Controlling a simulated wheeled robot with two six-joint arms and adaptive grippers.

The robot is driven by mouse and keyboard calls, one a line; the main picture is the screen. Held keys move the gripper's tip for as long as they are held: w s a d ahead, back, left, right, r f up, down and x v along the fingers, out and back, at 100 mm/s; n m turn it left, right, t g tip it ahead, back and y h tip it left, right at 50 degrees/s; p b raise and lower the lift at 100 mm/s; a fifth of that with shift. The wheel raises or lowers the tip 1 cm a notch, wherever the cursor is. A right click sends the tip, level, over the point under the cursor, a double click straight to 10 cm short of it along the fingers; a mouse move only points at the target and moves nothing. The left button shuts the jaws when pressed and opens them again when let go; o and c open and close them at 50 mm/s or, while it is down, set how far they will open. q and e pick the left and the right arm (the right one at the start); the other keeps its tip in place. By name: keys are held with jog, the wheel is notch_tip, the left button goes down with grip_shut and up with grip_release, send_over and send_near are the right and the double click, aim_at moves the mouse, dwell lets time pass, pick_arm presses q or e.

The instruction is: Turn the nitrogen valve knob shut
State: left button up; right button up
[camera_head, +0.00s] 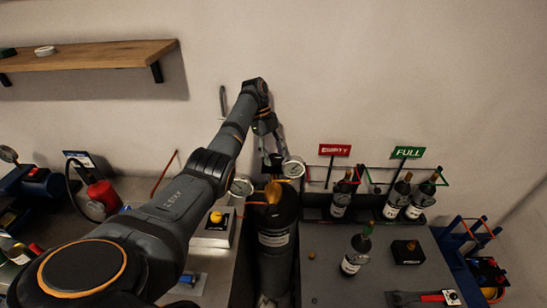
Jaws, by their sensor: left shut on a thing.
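The dark nitrogen cylinder (274,262) stands upright between two benches, with a pale label on its side. Its brass valve (273,190) sits on top, with one round gauge (293,168) to the right and another gauge (241,186) to the left. My left gripper (271,157) reaches down from above and is shut at the top of the valve, on the knob. The knob itself is mostly hidden by the fingers. My right gripper is not in view.
Several dark bottles (339,197) stand in a rack under red EMPTY (335,150) and green FULL (408,152) signs. Another bottle (357,250) and a black box (407,252) stand on the right bench. A red extinguisher-like canister (104,195) is at left. A wooden shelf (90,55) hangs upper left.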

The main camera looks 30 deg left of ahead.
pick_arm(q)
jog(key=shift+w+r, duration=0.1)
jog(key=shift+r, duration=0.05)
dwell(0.4)
jog(key=o, duration=0.9)
jog(key=shift+a, duration=0.1)
jog(key=shift+c, duration=0.2)
jog(key=shift+o, duration=1.4)
jog(key=v, duration=0.7)
jog(key=shift+r, duration=0.15)
